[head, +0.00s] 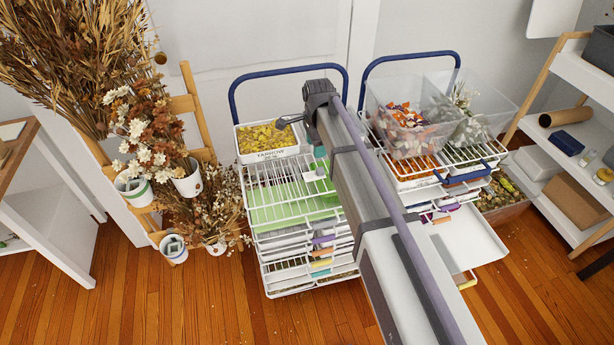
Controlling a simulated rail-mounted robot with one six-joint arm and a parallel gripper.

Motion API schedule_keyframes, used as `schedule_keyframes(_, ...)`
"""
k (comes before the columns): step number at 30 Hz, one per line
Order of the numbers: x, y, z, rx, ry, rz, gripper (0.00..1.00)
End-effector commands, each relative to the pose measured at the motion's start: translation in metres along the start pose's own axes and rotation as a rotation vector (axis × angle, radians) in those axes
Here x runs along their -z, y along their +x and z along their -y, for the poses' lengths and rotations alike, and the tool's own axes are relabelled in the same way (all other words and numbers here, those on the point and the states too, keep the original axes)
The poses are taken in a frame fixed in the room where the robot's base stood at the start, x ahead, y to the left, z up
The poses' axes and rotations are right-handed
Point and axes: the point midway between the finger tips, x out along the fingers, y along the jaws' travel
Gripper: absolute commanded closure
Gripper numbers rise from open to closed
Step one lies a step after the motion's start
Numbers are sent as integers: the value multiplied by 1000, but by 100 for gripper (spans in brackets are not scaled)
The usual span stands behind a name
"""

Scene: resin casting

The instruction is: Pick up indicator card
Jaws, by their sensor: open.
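I cannot tell for sure which thing is the indicator card. A small white piece with a green edge (314,174) lies on the top wire shelf of the left rack (262,212), beside my arm. Several coloured tabs (322,251) in purple, orange, yellow and teal show at the right side of that rack's lower shelves. My gripper (284,123) is only partly visible at the end of my arm, over the yellow-filled white tray. It looks open, with nothing seen in it. My arm hides part of the rack's right side.
A white tray (268,155) labelled yarrow sits at the left rack's back. The right rack has clear bins (407,128) of dried petals and a pulled-out white tray (470,240). Dried flowers in pots (188,182) stand left. A white shelf (572,165) stands right. Wooden floor is clear in front.

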Motion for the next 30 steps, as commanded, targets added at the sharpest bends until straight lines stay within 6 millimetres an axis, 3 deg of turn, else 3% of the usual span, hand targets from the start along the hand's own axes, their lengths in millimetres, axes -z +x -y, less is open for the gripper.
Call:
schedule_keyframes(9, 0, 56, 0, 0, -4, 0, 47)
schedule_keyframes(16, 1, 61, 0, 0, -4, 0, 47)
schedule_keyframes(24, 5, 111, 2, 0, -5, 0, 47)
schedule_keyframes(30, 5, 108, 2, 0, -5, 0, 47)
